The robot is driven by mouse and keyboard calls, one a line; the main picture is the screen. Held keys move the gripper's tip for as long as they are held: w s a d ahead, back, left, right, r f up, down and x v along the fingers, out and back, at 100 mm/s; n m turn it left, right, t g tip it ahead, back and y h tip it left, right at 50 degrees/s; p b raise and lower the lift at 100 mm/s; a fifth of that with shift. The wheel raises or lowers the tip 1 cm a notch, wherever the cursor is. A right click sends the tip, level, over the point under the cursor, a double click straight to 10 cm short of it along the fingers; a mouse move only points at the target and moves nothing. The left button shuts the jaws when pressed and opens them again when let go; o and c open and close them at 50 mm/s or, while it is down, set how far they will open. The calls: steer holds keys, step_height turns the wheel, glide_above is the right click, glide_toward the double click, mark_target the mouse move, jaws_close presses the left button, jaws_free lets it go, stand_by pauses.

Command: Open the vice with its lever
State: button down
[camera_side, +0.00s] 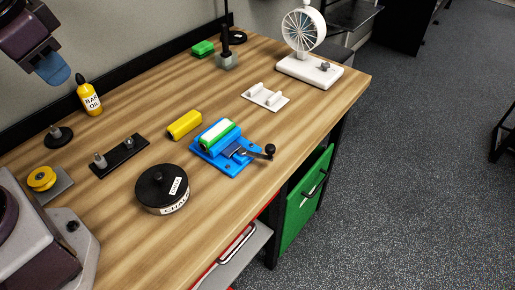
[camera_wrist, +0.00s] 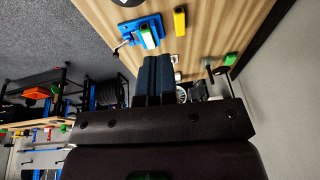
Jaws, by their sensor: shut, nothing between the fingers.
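The blue vice (camera_side: 229,168) sits on the wooden bench, with a green and white block (camera_side: 220,135) lying along its top. Its lever (camera_side: 268,152), with a dark ball end, sticks out to the right over the bench's front side. In the wrist view the vice (camera_wrist: 130,28) is at the top, with its lever (camera_wrist: 121,45) to its left. My gripper (camera_side: 57,70) is high at the upper left in the side view, well apart from the vice. Its blue fingers (camera_wrist: 151,60) are shut together and empty. I cannot tell how far apart the vice's jaws are.
A yellow block (camera_side: 184,125) lies just left of the vice, and a round black tin (camera_side: 161,189) stands in front. A white bracket (camera_side: 265,97) and white fan (camera_side: 304,50) are behind. A yellow bottle (camera_side: 89,98) stands near my gripper. The bench around the lever is clear.

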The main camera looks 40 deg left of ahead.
steer(key=w+d+f+m, duration=0.3)
steer(key=w+f+m, duration=0.65)
steer(key=f, duration=0.45)
steer(key=w+d+f+m+t+h, duration=0.2)
steer(key=w+d+m+h, duration=0.3)
steer(key=d+m, duration=0.3)
steer(key=w+d, duration=0.1)
steer(key=d, duration=0.2)
steer(key=shift+f+h, duration=0.3)
steer(key=x, duration=1)
steer(key=shift+w+f, duration=0.1)
steer(key=shift+f, duration=0.15)
steer(key=w, duration=0.2)
steer(key=shift+w+r, duration=0.1)
steer(key=shift+w, duration=0.2)
steer(key=shift+w+d, duration=0.1)
steer(key=shift+w, duration=0.55)
